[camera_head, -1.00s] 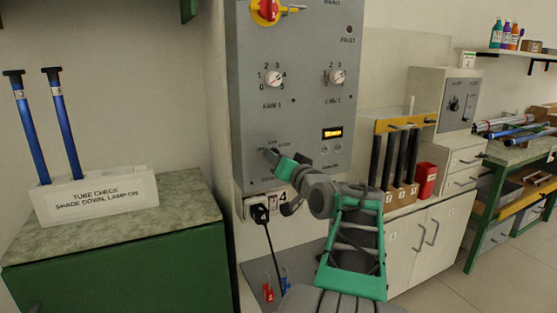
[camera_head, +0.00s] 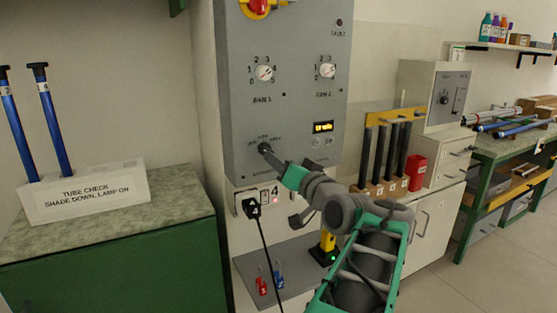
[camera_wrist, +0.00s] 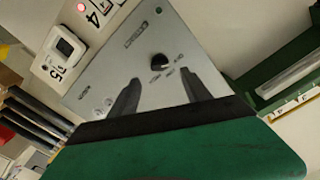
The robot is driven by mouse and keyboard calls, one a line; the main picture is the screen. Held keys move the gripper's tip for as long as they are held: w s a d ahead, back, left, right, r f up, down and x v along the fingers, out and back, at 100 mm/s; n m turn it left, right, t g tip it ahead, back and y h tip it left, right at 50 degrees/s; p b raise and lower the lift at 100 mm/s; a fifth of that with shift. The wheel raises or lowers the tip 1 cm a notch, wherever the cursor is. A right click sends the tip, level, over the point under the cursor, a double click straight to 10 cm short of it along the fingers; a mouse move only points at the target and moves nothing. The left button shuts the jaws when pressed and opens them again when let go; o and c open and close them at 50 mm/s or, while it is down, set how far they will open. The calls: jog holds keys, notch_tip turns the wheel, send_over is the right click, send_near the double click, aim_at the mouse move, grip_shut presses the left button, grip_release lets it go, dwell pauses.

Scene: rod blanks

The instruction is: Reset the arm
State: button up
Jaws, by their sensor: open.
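My gripper (camera_head: 277,164) is at the lower part of the grey control panel (camera_head: 285,105), close to a small black knob (camera_head: 264,148). In the wrist view my gripper (camera_wrist: 159,77) has its two dark fingers spread with nothing between them. The black knob (camera_wrist: 160,62) shows just past the fingertips, and whether they touch it is hard to tell. My arm reaches up from the lower right of the head view.
A socket with a black plug (camera_head: 251,207) and its cable sits just below the panel. A yellow upright device (camera_head: 326,247) and red and blue tags stand on the grey shelf beneath. A white tube holder (camera_head: 85,193) is on the left cabinet; dark rods (camera_head: 386,155) stand right.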

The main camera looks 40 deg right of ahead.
jog(key=w+a+f+n+g+y+p, duration=0.2)
jog(key=w+a+n+g+p, duration=0.1)
jog(key=a+p, duration=0.55)
jog(key=w+a+f+n+g+y+p, duration=0.1)
jog(key=w+a+n+g+y+p, duration=0.25)
jog(key=a, duration=0.85)
jog(key=s+a+f+n+g+p, duration=0.3)
jog(key=s+a+g+p, duration=0.4)
jog(key=s+a+p, duration=0.3)
jog(key=s+a, duration=0.3)
jog(key=s, duration=0.3)
jog(key=shift+s+a+f+g+p, duration=0.3)
jog(key=shift+s+g+p, duration=0.05)
jog(key=shift+p, duration=0.05)
jog(key=shift+h, duration=0.25)
jog(key=shift+c, duration=0.3)
